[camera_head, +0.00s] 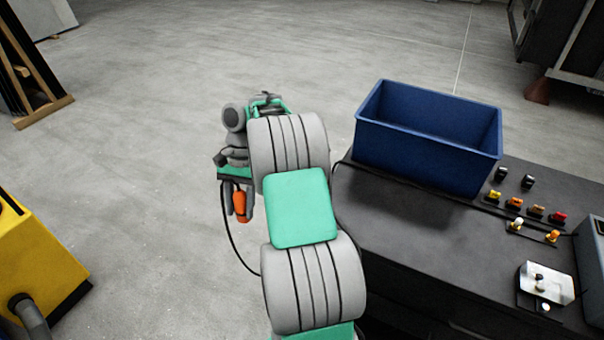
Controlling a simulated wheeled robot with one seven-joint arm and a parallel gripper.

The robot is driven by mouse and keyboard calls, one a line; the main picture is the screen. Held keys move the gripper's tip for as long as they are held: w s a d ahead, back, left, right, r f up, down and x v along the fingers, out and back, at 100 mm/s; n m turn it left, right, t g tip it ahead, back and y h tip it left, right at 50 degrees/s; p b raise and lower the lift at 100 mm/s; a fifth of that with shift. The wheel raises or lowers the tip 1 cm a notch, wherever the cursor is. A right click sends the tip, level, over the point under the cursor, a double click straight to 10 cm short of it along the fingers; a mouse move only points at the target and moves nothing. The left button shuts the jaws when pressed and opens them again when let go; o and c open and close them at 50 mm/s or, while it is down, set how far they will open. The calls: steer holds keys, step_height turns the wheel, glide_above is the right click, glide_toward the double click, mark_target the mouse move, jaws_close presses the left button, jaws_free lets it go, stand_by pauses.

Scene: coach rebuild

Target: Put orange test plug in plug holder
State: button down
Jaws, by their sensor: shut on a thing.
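The orange test plug (239,205) is held between the fingers of my gripper (237,213), left of the bench and out over the floor. My gripper is shut on it. A thin black cable hangs from the plug area and loops down behind my arm. The plug's tip is too small to make out. I cannot tell for sure which fitting is the plug holder; a white plate with a small knob (546,281) is at the bench's right front.
The dark bench (420,240) carries a blue bin (425,155) at its back left. Several small coloured connectors (515,203) and a grey box (592,255) stand at right. A yellow machine (40,260) is at far left. The floor between is clear.

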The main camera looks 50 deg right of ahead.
steer(key=s+d+m+t+p, duration=0.2)
steer(key=d+m, duration=0.3)
steer(key=d, duration=0.4)
steer(key=s+d+m+t+p, duration=0.2)
steer(key=s+d+m+p, duration=0.1)
steer(key=d+m, duration=0.4)
step_height(320, 180, down, 6)
steer(key=d+b, duration=0.1)
steer(key=b, duration=0.5)
steer(key=shift+d+f+n+b, duration=0.2)
steer(key=shift+d+n+b, duration=0.15)
steer(key=shift+n, duration=0.05)
steer(key=shift+p, duration=0.4)
steer(key=shift+a+f+p, duration=0.15)
steer(key=shift+p, duration=0.5)
steer(key=shift+f+b, duration=0.5)
steer(key=shift+f, duration=0.9)
stand_by(0.3)
steer(key=shift+r+p, duration=0.25)
steer(key=shift+p, duration=0.35)
steer(key=shift+f, duration=0.1)
